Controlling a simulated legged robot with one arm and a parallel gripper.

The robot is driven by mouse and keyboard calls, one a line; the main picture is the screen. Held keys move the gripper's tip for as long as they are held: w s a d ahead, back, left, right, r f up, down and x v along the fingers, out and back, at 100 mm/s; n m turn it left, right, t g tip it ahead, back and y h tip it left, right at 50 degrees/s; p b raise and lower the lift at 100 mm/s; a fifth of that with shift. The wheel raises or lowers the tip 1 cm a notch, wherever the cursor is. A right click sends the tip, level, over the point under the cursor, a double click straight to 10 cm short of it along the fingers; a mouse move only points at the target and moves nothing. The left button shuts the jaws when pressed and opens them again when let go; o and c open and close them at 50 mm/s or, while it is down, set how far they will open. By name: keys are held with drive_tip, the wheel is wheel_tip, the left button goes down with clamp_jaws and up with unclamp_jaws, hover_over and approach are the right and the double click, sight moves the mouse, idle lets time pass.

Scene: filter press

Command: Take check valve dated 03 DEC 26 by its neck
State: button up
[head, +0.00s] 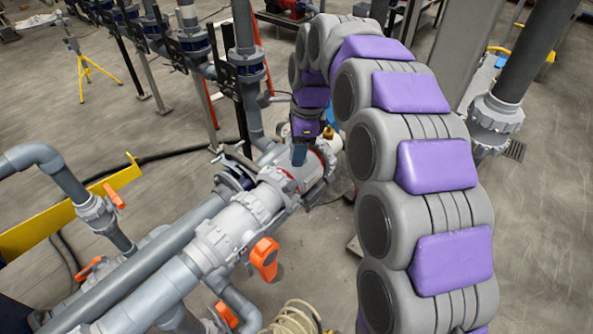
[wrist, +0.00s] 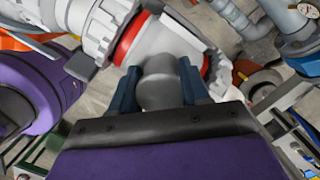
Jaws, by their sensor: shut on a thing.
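A grey check valve (wrist: 165,42) with red rings at both ends fills the top middle of the wrist view. Its rounded grey neck (wrist: 160,84) points toward my gripper. My gripper (wrist: 158,88) has its two blue fingers on either side of this neck and is shut on it. In the head view, my gripper (head: 299,155) reaches down onto the pipe line at the centre, where a red ring (head: 290,174) shows beside it. My gripper and arm partly hide the valve there. No date is readable in either view.
Grey pipework (head: 215,245) with a large union runs toward the lower left. A yellow beam (head: 70,215) lies left. Open floor (head: 545,200) shows at right.

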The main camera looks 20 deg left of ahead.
drive_tip(key=c, duration=0.4)
drive_tip(key=shift+w+r, duration=0.1)
drive_tip(key=shift+r, duration=0.05)
drive_tip(key=shift+c, duration=0.2)
